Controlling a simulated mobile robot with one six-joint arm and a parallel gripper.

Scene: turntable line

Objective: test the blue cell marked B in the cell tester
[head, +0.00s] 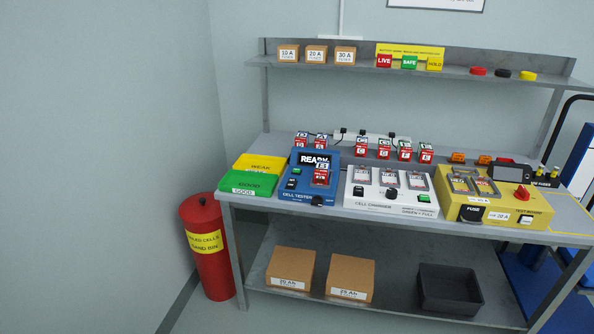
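The cell tester (296,195) is a blue box on the bench, with a lit display (314,160) that reads READY. A red cell with a white and blue tag (321,177) stands at its right side, seemingly in the slot; the tag's letter is too small to read surely. Behind the tester stand two red cells with blue-and-white tops (302,141) and (321,141). Several more cells (384,151) stand in a row to the right, some with green tops. I cannot tell which cell is marked B. My gripper is not in view.
Green GOOD tray (249,184) and yellow WEAK tray (262,163) lie left of the tester. A white cell charger (390,207) and yellow test board (500,210) stand right. A red sand bin (208,270) stands on the floor. Boxes (291,268) and a black crate (449,290) fill the lower shelf.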

